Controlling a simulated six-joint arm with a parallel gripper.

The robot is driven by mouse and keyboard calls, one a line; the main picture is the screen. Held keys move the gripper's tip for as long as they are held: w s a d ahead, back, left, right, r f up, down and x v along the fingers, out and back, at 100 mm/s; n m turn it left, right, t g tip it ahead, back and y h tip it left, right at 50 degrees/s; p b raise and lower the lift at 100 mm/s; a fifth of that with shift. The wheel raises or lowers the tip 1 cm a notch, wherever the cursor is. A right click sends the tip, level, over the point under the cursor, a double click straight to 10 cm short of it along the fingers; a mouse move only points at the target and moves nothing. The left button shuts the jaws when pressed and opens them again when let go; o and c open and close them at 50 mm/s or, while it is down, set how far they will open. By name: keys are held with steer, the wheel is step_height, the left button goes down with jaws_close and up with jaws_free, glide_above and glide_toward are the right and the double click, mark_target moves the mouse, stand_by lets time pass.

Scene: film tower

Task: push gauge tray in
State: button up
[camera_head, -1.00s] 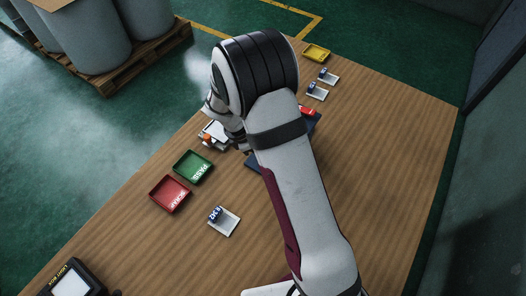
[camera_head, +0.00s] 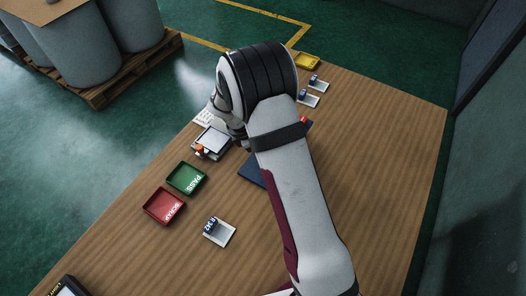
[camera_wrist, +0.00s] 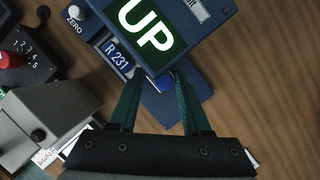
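The gauge (camera_wrist: 165,30) is a dark blue box with a green "UP" display at the top of the wrist view. Its tray, with a sample labelled R 231 (camera_wrist: 117,57) on it, shows partly under the box's front edge; how far it sticks out is hard to tell. My gripper (camera_wrist: 159,75) has its two green fingers apart, tips at the front of the gauge, with a small dark blue part between them. I cannot tell whether they touch it. In the head view my arm hides the gripper and most of the gauge; a dark blue edge (camera_head: 252,170) shows.
A grey device (camera_wrist: 45,125) and a black unit with a red knob (camera_wrist: 8,60) stand left of the gauge in the wrist view. In the head view, green PASS (camera_head: 187,178) and red SCRAP (camera_head: 164,206) trays and a sample holder (camera_head: 220,232) lie nearer. The table's right side is clear.

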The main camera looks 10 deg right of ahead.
steer(key=shift+o, duration=0.3)
steer(key=shift+s+a, duration=0.1)
steer(key=v, duration=1.5)
steer(key=shift+r, duration=0.4)
steer(key=s+d+r+m+y, duration=0.1)
steer(key=s+d+r+m, duration=0.15)
steer(key=s+m, duration=0.3)
steer(key=s+d+r+m+y, duration=0.1)
steer(key=s+r+m+y, duration=0.15)
steer(key=s+m, duration=0.35)
steer(key=s+a+f+m+y, duration=0.1)
steer(key=s+a+m+y, duration=0.1)
steer(key=s+m, duration=1)
steer(key=s+y, duration=0.1)
steer(key=s, duration=0.4)
